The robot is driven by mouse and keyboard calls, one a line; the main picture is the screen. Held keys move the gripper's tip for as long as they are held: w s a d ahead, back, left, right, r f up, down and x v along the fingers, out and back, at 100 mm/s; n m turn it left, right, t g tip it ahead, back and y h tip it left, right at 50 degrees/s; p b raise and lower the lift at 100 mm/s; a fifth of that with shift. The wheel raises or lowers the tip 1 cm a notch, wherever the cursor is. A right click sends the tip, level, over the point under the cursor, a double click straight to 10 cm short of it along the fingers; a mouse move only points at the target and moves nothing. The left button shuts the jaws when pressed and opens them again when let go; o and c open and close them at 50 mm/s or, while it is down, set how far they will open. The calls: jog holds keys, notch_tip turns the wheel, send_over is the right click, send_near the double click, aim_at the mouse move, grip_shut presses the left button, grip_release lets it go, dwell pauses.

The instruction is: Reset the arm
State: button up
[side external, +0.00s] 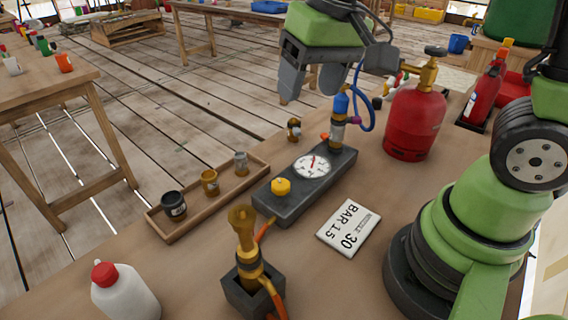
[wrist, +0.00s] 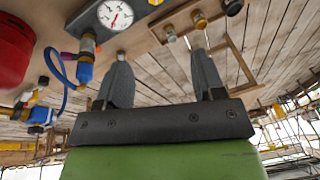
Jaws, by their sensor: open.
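My gripper (side external: 305,92) is open and empty in the side external view, raised above the far end of the bench. Its two dark fingers stand apart in the wrist view (wrist: 160,58), with nothing between them. Below it is a dark grey gauge box (side external: 305,183) with a white dial and a yellow knob; the dial also shows in the wrist view (wrist: 115,14). A blue-topped fitting (side external: 340,120) stands at the box's far end. A brass torch (side external: 244,235) stands upright in a dark square holder (side external: 253,290).
A wooden tray (side external: 165,232) holds several small cups. A red gas cylinder (side external: 415,122) with a blue hose stands at the back right. A card (side external: 349,227) lies beside the box. A white bottle (side external: 125,292) stands front left. A small brass piece (side external: 294,130) stands behind the box.

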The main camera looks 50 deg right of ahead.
jog(key=s+r+t+y, duration=0.1)
jog(key=s+r+t, duration=0.3)
jog(key=s, duration=0.7)
notch_tip(320, 180, up, 2)
jog(key=shift+d+r+m+t, duration=0.15)
jog(key=shift+d+m+t, duration=0.15)
